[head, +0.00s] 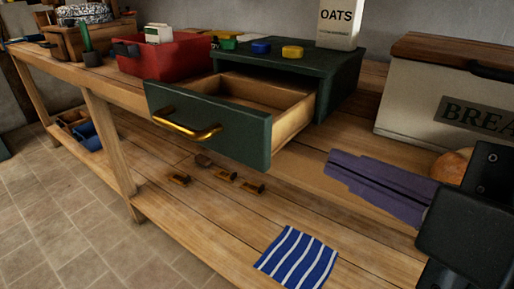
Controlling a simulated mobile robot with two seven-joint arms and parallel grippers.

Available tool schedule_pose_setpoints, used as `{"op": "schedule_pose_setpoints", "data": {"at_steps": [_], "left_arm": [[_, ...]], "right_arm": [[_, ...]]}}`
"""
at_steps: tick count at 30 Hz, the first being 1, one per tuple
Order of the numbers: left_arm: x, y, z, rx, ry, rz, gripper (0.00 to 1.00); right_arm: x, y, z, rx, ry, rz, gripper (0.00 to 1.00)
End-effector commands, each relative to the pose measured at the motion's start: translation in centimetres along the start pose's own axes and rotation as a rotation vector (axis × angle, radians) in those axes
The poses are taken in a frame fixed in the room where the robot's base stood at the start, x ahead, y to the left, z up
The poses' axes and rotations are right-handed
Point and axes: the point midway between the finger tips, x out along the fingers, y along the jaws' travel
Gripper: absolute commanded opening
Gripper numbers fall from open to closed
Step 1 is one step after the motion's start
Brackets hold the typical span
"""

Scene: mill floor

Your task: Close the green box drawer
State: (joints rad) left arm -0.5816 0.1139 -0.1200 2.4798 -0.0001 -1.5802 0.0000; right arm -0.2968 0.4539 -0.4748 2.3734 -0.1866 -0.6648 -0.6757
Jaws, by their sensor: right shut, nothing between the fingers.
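The green box (340,75) stands on the wooden bench. Its drawer (232,132) is pulled well out toward the front left, and its bare wooden inside shows empty. A brass bar handle (188,127) is on the green drawer front. My right gripper (468,225) is the dark shape at the lower right edge, partly cut off by the frame. It is shut and empty, well to the right of the drawer and apart from it. My left gripper is not in view.
An oats carton (339,25), a blue piece (261,47) and a yellow piece (292,52) sit on the box. A red bin (165,58) stands left; a bread bin (430,95) right. Purple cloth (378,185), striped cloth (297,257) and several small brass-coloured pieces (222,174) lie in front.

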Motion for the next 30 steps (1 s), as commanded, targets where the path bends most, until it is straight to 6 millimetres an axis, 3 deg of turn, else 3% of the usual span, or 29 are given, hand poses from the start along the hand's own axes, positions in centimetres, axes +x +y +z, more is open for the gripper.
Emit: {"op": "schedule_pose_setpoints", "data": {"at_steps": [1,7,17,30], "left_arm": [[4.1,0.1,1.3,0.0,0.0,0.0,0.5],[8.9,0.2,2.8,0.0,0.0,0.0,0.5],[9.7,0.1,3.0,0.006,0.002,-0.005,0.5],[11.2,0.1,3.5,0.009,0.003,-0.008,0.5]], "right_arm": [[1.4,-3.1,0.4,-0.098,0.068,0.037,0.0],[2.2,-6.1,-2.2,-0.395,0.28,0.17,0.0],[3.0,-6.3,-4.0,-0.498,0.356,0.228,0.0],[10.9,-5.4,-7.2,-0.494,0.356,0.227,0.0]]}}
